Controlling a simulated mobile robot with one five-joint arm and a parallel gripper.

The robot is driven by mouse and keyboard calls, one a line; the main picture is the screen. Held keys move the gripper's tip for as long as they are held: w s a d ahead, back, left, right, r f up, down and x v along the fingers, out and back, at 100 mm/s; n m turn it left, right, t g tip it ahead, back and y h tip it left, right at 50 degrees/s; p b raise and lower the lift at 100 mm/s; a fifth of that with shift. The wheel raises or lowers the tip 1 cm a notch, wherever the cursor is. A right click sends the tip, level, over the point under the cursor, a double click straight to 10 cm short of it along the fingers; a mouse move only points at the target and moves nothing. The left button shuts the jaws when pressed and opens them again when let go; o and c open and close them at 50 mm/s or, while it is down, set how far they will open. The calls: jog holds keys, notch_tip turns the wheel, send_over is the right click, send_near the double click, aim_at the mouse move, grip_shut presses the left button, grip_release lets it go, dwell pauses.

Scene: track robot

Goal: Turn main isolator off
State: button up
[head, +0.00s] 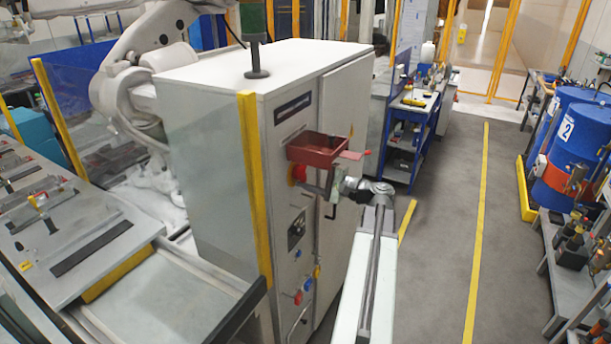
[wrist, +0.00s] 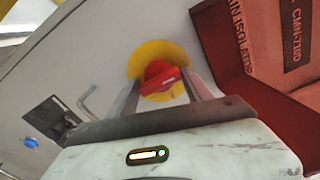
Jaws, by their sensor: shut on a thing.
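The main isolator is a red rotary handle (wrist: 158,72) on a round yellow plate (wrist: 143,54), on the grey cabinet front. It also shows in the head view as a small red and yellow spot (head: 298,173), partly hidden. My gripper (wrist: 162,81) reaches the handle, with one finger on each side of it, and is shut on it. The handle's bar lies slightly tilted in the wrist view. In the head view my gripper (head: 314,186) is at the cabinet front, just below a red box; its fingertips are hard to make out there.
The red box (head: 318,150) with dark lettering juts from the cabinet close above my gripper; it fills the right of the wrist view (wrist: 262,60). A yellow post (head: 254,190) stands left. Other controls (head: 297,230) sit lower. The floor (head: 440,230) to the right is clear.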

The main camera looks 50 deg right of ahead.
jog(key=o, duration=1)
jog(key=shift+s, duration=0.1)
jog(key=v, duration=0.7)
jog(key=shift+s, duration=0.35)
jog(key=shift+d, duration=0.1)
